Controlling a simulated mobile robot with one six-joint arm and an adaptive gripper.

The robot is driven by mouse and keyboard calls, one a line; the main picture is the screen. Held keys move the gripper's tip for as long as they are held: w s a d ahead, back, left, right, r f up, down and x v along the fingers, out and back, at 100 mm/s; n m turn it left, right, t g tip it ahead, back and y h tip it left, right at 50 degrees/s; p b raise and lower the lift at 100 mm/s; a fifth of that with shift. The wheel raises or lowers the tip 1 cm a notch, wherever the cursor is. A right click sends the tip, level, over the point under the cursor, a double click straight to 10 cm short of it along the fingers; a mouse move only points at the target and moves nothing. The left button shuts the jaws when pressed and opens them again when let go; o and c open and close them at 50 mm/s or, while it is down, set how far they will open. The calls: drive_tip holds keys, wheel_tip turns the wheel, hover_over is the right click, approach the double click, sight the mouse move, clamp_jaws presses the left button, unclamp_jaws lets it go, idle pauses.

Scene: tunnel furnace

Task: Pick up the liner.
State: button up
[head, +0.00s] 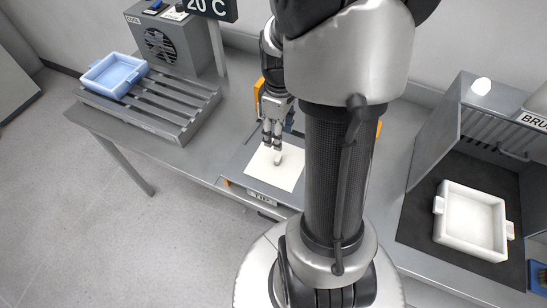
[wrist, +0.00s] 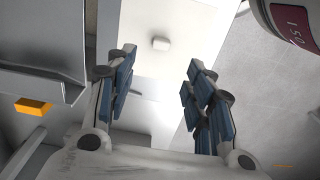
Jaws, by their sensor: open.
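A flat cream sheet, which looks like the liner (head: 266,176), lies on the grey bench in front of my arm. A small pale block (head: 278,159) stands up from it. My gripper (head: 272,142) points down over the sheet's far part, close to the block; whether they touch is unclear in the head view. In the wrist view the sheet (wrist: 158,18) shows beyond the fingers, with the block (wrist: 160,43) between and past the tips of my gripper (wrist: 162,62). The fingers are apart with nothing between them. My arm hides part of the area right of the sheet.
A blue tray (head: 97,84) sits on a slatted rack (head: 172,106) at left, beside a grey cooling unit (head: 160,38). A white tray (head: 471,232) stands on a dark mat (head: 418,226) at right, near a hooded station. An orange part (wrist: 33,106) shows left in the wrist view.

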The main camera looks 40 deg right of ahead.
drive_tip(key=b, duration=0.2)
hover_over(278, 157)
wheel_tip(278, 157, down, 7)
drive_tip(key=shift+w+r, duration=0.15)
wheel_tip(278, 157, down, 5)
drive_tip(key=shift+f+b, duration=0.15)
drive_tip(key=shift+b, duration=0.8)
drive_tip(key=shift+c, duration=0.3)
drive_tip(key=c, duration=1)
